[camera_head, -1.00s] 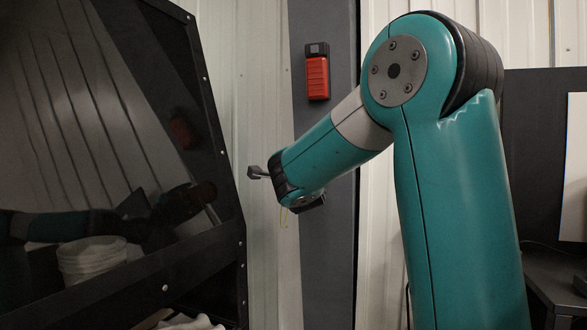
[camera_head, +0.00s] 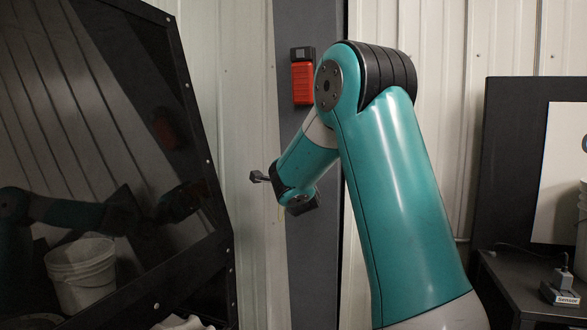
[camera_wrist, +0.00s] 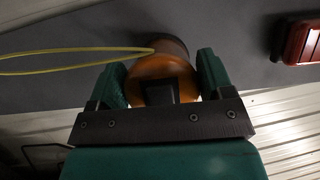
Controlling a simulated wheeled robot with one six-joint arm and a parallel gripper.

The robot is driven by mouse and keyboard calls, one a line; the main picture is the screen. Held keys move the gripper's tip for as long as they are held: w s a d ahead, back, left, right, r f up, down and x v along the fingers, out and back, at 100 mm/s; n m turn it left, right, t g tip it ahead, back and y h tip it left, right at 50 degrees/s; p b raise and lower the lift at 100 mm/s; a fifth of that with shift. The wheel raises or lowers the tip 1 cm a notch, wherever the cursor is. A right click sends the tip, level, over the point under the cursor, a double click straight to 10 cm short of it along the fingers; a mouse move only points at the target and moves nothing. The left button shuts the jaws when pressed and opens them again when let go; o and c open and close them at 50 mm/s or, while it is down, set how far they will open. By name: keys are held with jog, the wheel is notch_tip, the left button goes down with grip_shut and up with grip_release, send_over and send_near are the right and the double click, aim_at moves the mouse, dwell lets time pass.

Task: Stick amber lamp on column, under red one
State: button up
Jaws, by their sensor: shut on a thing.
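The red lamp (camera_head: 303,84) is fixed upright on the dark grey column (camera_head: 309,265), with a dark cap at its top. In the wrist view, part of the red lamp (camera_wrist: 301,38) shows at the upper right, with the grey column (camera_wrist: 235,32) beside it. My gripper (camera_wrist: 161,62) is shut on the rounded amber lamp (camera_wrist: 152,67), which sits between the two green fingers. The amber lamp's far end faces the column; I cannot tell whether they touch.
A yellow loop of cord (camera_wrist: 70,58) reaches left from the amber lamp. A dark glossy panel (camera_head: 100,130) stands at the left. A dark bench (camera_head: 515,290) with a small "sensor" device (camera_head: 561,290) is at the right. Pale ribbed wall (camera_head: 235,120) lies behind.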

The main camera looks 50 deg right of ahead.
jog(key=shift+w+d, duration=0.1)
jog(key=shift+d, duration=0.05)
dwell(0.8)
jog(key=o, duration=0.9)
jog(key=shift+s+a+f+b, duration=0.25)
jog(key=shift+s+a+b, duration=0.1)
jog(key=shift+b, duration=0.15)
jog(key=shift+w+a+b+v, duration=0.3)
jog(key=shift+b+v, duration=1.85)
jog(key=shift+v, duration=1.65)
jog(key=shift+w+a+b+v, duration=0.3)
jog(key=shift+b+v, duration=1.9)
jog(key=shift+v, duration=1.6)
jog(key=shift+w+a+b+v, duration=0.35)
jog(key=shift+b+v, duration=1.8)
jog(key=shift+v, duration=1.7)
jog(key=shift+r, duration=0.1)
